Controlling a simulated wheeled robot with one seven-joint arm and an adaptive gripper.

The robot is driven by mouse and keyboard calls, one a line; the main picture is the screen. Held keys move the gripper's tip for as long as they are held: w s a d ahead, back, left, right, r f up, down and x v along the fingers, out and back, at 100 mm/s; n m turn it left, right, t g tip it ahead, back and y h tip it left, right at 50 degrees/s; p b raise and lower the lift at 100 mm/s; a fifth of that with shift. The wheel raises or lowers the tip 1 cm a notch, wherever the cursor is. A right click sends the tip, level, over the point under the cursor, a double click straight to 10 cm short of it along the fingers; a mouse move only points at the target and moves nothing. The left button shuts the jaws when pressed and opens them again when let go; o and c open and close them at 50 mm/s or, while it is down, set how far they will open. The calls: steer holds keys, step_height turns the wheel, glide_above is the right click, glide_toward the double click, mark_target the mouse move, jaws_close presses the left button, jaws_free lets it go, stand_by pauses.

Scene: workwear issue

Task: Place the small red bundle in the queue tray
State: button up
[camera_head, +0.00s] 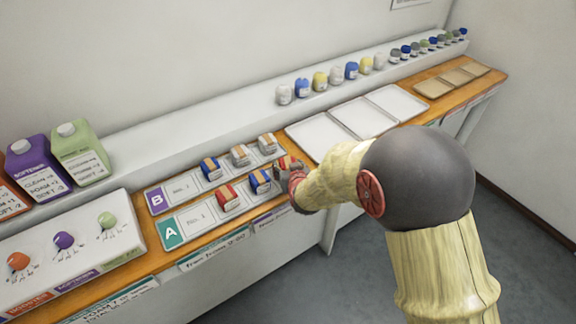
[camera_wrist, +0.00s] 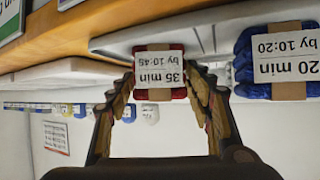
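A small red bundle (camera_head: 287,163) with a tan band is at the right end of tray A (camera_head: 180,229). In the wrist view the red bundle (camera_wrist: 160,95) carries a label, "35 min by 10:45", upside down. My gripper (camera_head: 296,181) is at it; its fingers (camera_wrist: 160,72) press against both sides. Whether the bundle is off the tray I cannot tell. Another red bundle (camera_head: 227,197) and a blue bundle (camera_head: 260,181) lie in tray A. The blue one (camera_wrist: 283,62) reads "20 min by 10:20". No label reading "queue" is legible.
Tray B (camera_head: 160,199), behind tray A, holds a blue bundle (camera_head: 210,168) and two greyish bundles. White empty panels (camera_head: 365,118) lie to the right, then brown trays (camera_head: 452,80). Small containers (camera_head: 336,75) line the back ledge. A dispenser box (camera_head: 75,245) and jugs (camera_head: 80,153) stand left.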

steer(key=shift+o, duration=1)
steer(key=shift+r, duration=0.2)
steer(key=shift+s+r+p, duration=0.2)
steer(key=shift+s+p, duration=0.05)
steer(key=shift+p, duration=0.05)
steer(key=s+d+r+m+g+p, duration=0.1)
steer(key=s+d+r+g, duration=0.1)
steer(key=s+d+r, duration=0.6)
steer(key=s+d+r+g+p, duration=0.15)
steer(key=s+d+r, duration=0.25)
steer(key=s+r, duration=0.7)
steer(key=s+d+r+g+h, duration=0.1)
steer(key=s+d, duration=0.1)
steer(key=s, duration=0.4)
steer(key=s+d+r+m+g, duration=0.1)
steer(key=s+d, duration=0.2)
steer(key=s, duration=0.3)
steer(key=s+d+r+g+h, duration=0.1)
steer(key=s+d, duration=0.1)
steer(key=s, duration=0.4)
steer(key=shift+s+d+r+h, duration=0.15)
steer(key=shift+s+d+h, duration=0.1)
steer(key=shift+s+h, duration=0.05)
